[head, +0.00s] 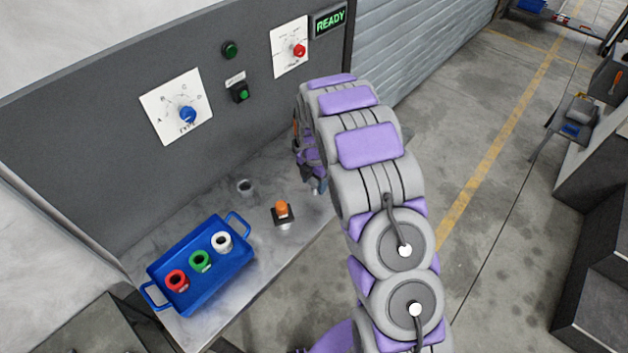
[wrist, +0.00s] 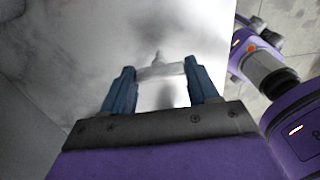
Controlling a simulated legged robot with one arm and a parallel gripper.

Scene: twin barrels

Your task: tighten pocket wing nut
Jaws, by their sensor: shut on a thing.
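My gripper (wrist: 160,68) shows in the wrist view with a blue finger on each side of a pale grey piece (wrist: 162,92). The piece has a wider top and a small rounded tip and looks like the wing nut, though it is blurred. The fingers are shut on it. A grey, softly shaded surface lies beyond it; I cannot tell whether the piece is seated in a pocket. In the head view my gripper (head: 318,182) is low at the right end of the bench, mostly hidden by my arm, and the held piece is not visible.
A blue tray (head: 213,273) with red, green and white ringed pieces sits on the metal bench (head: 195,318). Behind is a panel with a blue knob (head: 188,115), red knob (head: 299,50) and READY sign (head: 330,19).

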